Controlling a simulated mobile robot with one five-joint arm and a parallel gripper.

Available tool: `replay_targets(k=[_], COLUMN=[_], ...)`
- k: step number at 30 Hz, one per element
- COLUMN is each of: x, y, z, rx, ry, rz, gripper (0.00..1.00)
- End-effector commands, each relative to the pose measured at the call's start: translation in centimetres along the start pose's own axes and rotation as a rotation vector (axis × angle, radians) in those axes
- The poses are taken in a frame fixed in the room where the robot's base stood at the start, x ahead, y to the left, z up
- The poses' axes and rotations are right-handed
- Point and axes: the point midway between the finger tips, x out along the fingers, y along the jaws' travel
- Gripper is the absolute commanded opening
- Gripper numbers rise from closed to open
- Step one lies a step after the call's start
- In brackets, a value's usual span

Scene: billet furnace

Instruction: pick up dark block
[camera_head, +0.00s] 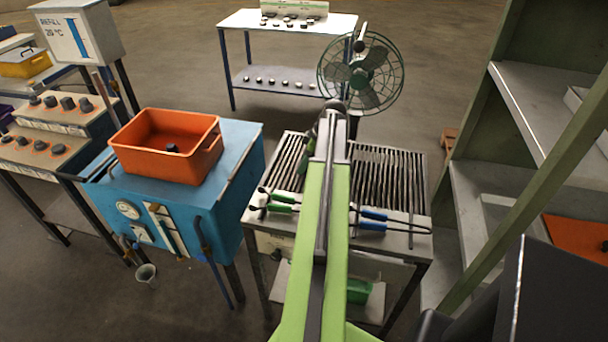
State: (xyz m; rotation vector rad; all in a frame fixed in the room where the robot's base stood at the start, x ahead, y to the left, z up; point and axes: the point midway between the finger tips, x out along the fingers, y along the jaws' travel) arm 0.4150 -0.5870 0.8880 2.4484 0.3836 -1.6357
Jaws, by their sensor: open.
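A small dark block (172,148) lies on the floor of the orange bin (190,122), which stands on a blue cabinet. Several other dark blocks (68,103) sit in rows on the stepped rack at the left. I cannot tell which of these the task means. My green arm reaches away over the slatted grill table. My gripper (329,118) is at its far end, above the back of the slats, right of the orange bin and away from it. It is open; its fingertips are small and partly hidden by the arm.
Tongs with green handles (280,203) and blue handles (375,220) lie on the grill table (395,165). A fan (362,75) stands behind it. A white table (250,20) with small pieces is at the back. Green shelving (515,195) closes the right side.

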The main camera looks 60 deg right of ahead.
Motion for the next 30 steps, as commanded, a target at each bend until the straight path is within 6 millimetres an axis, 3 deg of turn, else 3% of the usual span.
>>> replay_targets(k=[1,8,21,30], x=[1.25,0.97,0.96,0.95], y=[0.01,0.01,0.01,0.01], z=[0.26,0.03,0.04,0.04], rx=[-0.001,0.0,0.0,0.0], ry=[0.0,0.0,0.0,0.0], rz=[0.0,0.0,0.0,0.0], gripper=[0.55,0.55,0.0,0.0])
